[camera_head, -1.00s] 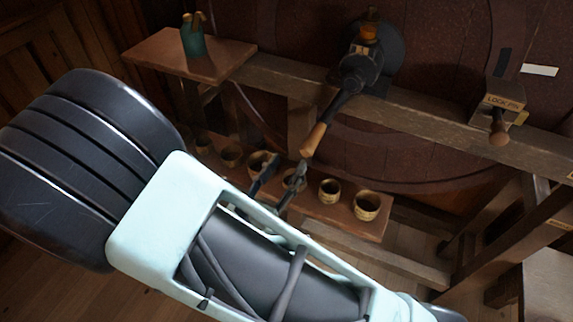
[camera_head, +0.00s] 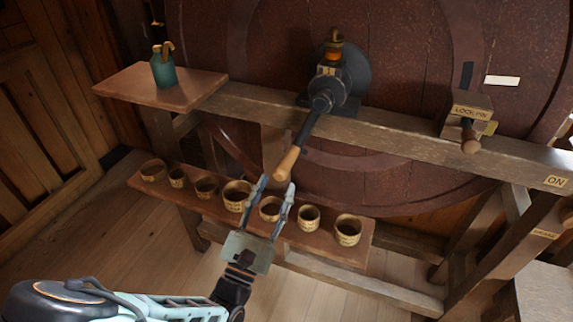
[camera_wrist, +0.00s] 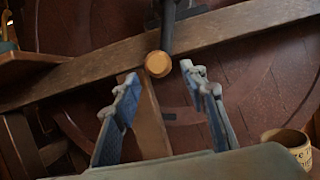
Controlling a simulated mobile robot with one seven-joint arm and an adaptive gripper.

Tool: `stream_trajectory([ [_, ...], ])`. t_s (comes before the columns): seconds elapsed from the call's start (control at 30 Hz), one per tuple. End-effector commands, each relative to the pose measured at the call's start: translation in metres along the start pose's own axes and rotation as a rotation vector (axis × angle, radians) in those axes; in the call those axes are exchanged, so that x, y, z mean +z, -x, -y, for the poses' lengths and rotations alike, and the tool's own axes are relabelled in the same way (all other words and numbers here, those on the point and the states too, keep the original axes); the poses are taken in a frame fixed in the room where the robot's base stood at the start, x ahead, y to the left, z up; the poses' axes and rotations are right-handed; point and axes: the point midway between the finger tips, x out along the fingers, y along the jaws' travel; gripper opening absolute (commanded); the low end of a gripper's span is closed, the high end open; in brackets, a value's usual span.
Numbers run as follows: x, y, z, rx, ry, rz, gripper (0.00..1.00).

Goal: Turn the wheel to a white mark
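The big dark red wheel (camera_head: 410,130) stands upright behind a wooden frame. A black crank with a wooden handle (camera_head: 287,163) hangs down and left from the hub. My gripper (camera_head: 277,186) is open and empty just below the handle's end, not touching it. In the wrist view the handle's round end (camera_wrist: 158,64) shows beyond and between my open fingers (camera_wrist: 160,75). A lock pin with a wooden knob (camera_head: 470,142) sits on the beam at the right.
A shelf (camera_head: 325,247) below holds a row of several small labelled cups (camera_head: 348,229). A green bottle (camera_head: 164,70) stands on a side board (camera_head: 150,92) at the left. The wooden beam (camera_head: 400,130) crosses in front of the wheel. A pale bench top (camera_head: 545,295) is at lower right.

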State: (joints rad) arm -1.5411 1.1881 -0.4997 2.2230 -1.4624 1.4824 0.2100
Motion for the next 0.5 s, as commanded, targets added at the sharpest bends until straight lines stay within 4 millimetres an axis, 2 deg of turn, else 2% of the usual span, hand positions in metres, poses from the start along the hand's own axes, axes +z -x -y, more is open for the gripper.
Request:
stream_trajectory([
  [0.2, 0.000, -0.043, 0.001, -0.004, -0.001, 0.000, 0.39],
  [0.33, 0.000, -0.061, 0.001, -0.003, -0.001, -0.001, 0.39],
  [0.5, 0.000, -0.072, 0.000, 0.000, 0.000, -0.001, 0.39],
])
